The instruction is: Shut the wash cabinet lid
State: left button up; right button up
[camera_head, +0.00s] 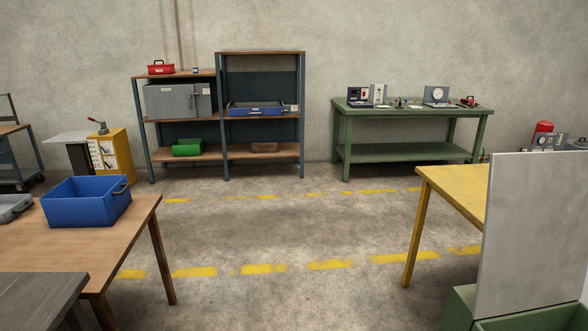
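A green cabinet (461,310) stands at the lower right, cut off by the bottom edge of the head view; it appears to be the wash cabinet. A large flat grey panel, its lid (532,235), stands nearly upright above it, so the lid is open. The lid's right side runs close to the picture's edge. The inside of the cabinet is mostly out of view. Neither of my grippers shows in this view.
A yellow table (455,190) stands just behind and left of the lid. A wooden table (90,235) with a blue bin (87,208) is at the left. Shelves (225,120) and a green workbench (412,107) line the back wall. The middle floor is clear.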

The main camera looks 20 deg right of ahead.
aim_at(534, 251)
jog(key=i+z, duration=0.8)
jog(key=z, duration=0.15)
jog(key=i+j+z, duration=0.2)
jog(key=i+z, duration=0.25)
jog(key=i+j+z, duration=0.2)
jog(key=z, duration=0.3)
jog(key=j, duration=0.1)
